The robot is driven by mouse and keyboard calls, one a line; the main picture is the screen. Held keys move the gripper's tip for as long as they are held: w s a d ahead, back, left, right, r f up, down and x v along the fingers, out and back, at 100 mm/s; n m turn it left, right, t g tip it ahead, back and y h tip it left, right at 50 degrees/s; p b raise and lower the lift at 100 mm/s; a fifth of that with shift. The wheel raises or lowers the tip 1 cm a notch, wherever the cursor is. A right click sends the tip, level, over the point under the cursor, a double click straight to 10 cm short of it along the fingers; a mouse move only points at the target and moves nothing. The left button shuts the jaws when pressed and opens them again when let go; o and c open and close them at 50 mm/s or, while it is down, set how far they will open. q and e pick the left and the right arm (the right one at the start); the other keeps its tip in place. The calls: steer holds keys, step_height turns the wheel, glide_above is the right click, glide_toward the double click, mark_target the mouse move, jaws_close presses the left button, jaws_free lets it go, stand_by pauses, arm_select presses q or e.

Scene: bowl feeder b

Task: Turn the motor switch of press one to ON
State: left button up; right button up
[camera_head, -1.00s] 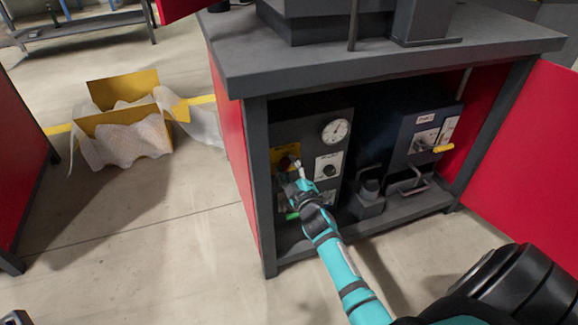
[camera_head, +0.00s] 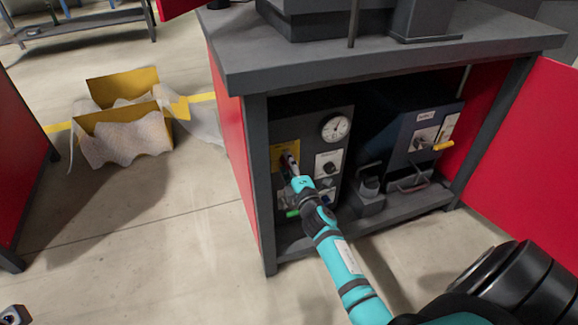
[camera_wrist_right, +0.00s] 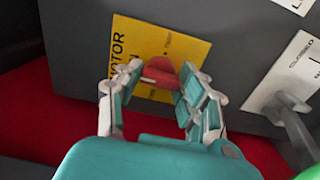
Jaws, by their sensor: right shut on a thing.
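The red motor switch knob (camera_wrist_right: 160,72) sits on a yellow plate (camera_wrist_right: 190,48) marked MOTOR in the right wrist view. My right gripper (camera_wrist_right: 150,80) has its fingers on either side of the knob and is shut on it. In the head view, the right gripper (camera_head: 291,162) reaches the yellow plate (camera_head: 278,158) on the dark control panel (camera_head: 300,128) inside the press cabinet. The fingers hide most of the knob there. A small dark and grey part at the lower left edge may be my left gripper (camera_head: 15,315); its fingers cannot be made out.
A round gauge (camera_head: 336,127) and a white plate with a dark knob (camera_head: 328,163) are beside the motor plate. A lever with a yellow handle (camera_head: 443,146) stands farther right. The red cabinet door (camera_head: 530,150) hangs open. A yellow box (camera_head: 120,120) is on the floor at left.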

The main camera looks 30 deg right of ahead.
stand_by(0.4)
steer(key=o, duration=1.2)
steer(key=v, duration=1.2)
steer(key=shift+f, duration=0.1)
